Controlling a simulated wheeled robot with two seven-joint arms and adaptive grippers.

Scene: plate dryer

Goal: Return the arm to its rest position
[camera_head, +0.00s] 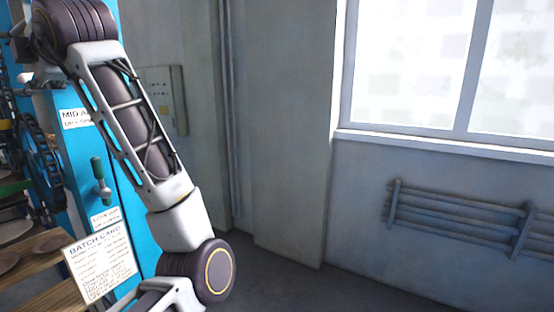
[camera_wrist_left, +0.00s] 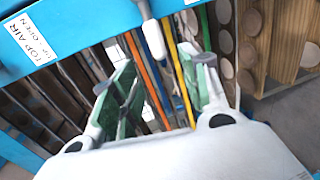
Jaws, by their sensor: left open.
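My left arm (camera_head: 128,115) runs down the left side of the head view, in front of a blue machine (camera_head: 85,165). Its fingers are not clear in that view. In the left wrist view, my left gripper (camera_wrist_left: 156,78) is open, its two green-padded fingers apart. A grey lever with a white grip (camera_wrist_left: 153,38) shows between and beyond the fingers; I cannot tell its distance or whether it touches them. My right gripper is not in view.
Wooden racks with round plates (camera_head: 48,243) are at the lower left. A window (camera_head: 430,65) and wall pipes (camera_head: 455,215) are at the right. The floor between looks clear.

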